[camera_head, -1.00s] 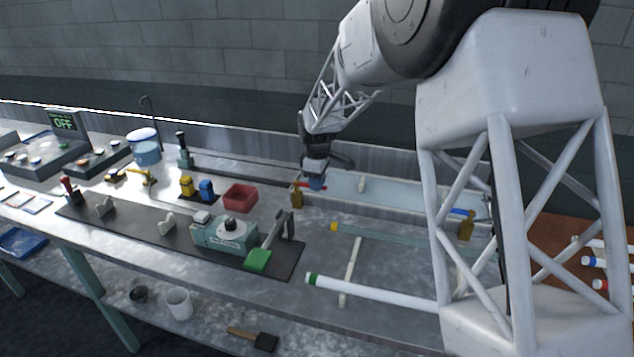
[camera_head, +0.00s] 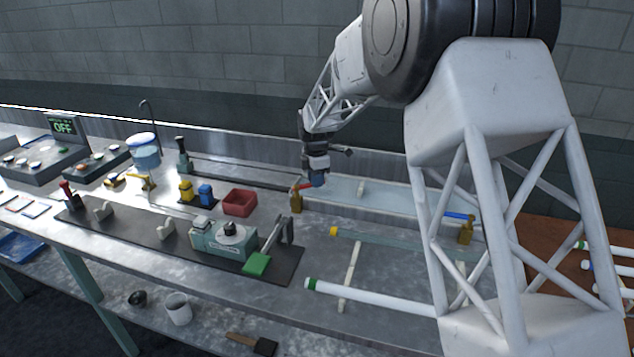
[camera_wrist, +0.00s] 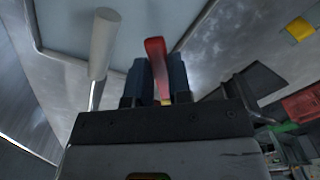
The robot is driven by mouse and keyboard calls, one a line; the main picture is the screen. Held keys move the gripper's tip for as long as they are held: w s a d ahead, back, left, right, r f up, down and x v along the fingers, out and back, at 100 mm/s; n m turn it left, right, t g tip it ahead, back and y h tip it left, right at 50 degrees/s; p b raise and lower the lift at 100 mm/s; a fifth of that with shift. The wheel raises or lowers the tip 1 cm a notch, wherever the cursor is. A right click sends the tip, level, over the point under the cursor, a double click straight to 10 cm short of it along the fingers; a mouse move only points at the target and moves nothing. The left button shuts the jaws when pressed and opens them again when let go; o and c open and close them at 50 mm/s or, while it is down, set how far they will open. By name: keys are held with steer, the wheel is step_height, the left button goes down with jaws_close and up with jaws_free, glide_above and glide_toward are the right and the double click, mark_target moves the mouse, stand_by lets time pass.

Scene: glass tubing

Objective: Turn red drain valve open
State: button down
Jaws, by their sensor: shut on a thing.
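The red drain valve has a brass body (camera_head: 296,202) at the left end of the shallow water trough (camera_head: 400,196). Its red handle (camera_head: 303,186) runs from the body to my gripper (camera_head: 318,182). In the wrist view the red handle (camera_wrist: 156,62) stands between the two dark blue fingers of my gripper (camera_wrist: 158,80), which are shut on it. My gripper hides the handle's far end in the head view. A second brass valve (camera_head: 466,232) with a blue handle (camera_head: 459,216) is at the trough's right end.
A red bin (camera_head: 240,202) stands left of the valve. Glass tubes with yellow (camera_head: 334,231) and green (camera_head: 311,284) ends lie in front. My arm covers the right side.

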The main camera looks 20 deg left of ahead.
steer(key=shift+w+a+n, duration=0.4)
steer(key=shift+a+n, duration=0.4)
steer(key=shift+n, duration=0.8)
steer(key=shift+w+a+n, duration=0.45)
steer(key=shift+a+n, duration=0.3)
steer(key=shift+n, duration=0.85)
steer(key=shift+w+a+n, duration=0.4)
steer(key=shift+a+n, duration=0.4)
steer(key=shift+n, duration=0.8)
steer(key=c, duration=1)
jaws_free()
steer(key=shift+c, duration=0.2)
steer(key=shift+r, duration=0.1)
step_height(320, 180, up, 8)
steer(key=shift+f, duration=0.2)
